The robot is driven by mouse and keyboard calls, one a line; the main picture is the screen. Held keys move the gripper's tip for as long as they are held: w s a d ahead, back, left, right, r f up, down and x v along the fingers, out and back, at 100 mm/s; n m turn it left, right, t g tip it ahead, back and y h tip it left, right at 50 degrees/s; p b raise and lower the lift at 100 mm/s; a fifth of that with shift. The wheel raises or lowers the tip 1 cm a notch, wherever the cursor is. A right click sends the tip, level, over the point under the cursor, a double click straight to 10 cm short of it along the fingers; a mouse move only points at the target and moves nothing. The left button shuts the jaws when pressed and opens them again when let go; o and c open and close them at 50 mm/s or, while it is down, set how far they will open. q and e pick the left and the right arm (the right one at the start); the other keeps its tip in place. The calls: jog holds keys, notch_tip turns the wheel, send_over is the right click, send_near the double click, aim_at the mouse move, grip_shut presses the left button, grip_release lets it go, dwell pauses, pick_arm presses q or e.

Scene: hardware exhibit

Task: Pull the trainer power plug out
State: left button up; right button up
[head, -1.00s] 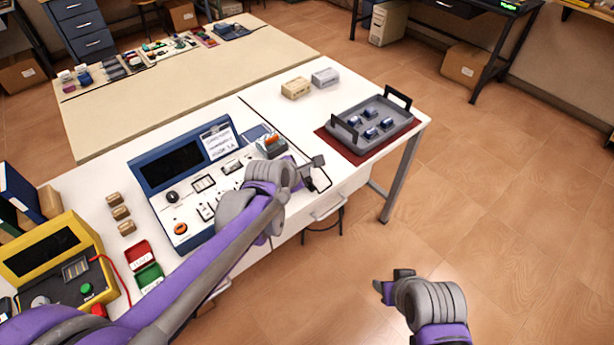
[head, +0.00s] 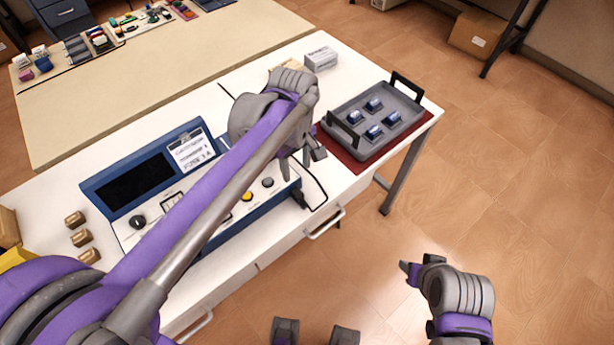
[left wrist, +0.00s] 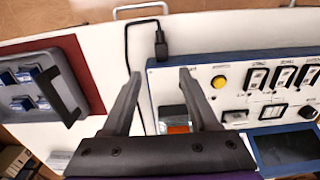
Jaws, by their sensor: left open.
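The trainer (head: 139,180) is a blue-framed console with a white panel of knobs and switches on the white table. My left gripper (head: 306,160) is open and empty above the trainer's right end. In the left wrist view its fingertips (left wrist: 160,76) are apart, with the plug beyond them. My right gripper (head: 420,264) hangs over the floor; its opening is unclear.
A grey tray (head: 352,105) with black handles and several blue parts stands on a red mat (head: 345,154) to the right. A pale box (head: 321,60) is behind. Drawer handles (head: 325,223) stick out along the table front. Small brown blocks (head: 81,238) lie left.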

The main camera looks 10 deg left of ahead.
aim_at(297, 193)
pick_arm(q)
jog(key=f, duration=0.7)
jog(key=f+b, duration=0.1)
jog(key=f, duration=0.2)
jog(key=shift+s+f, duration=0.15)
jog(key=shift+s, duration=0.1)
jog(key=shift+c, duration=0.2)
grip_shut()
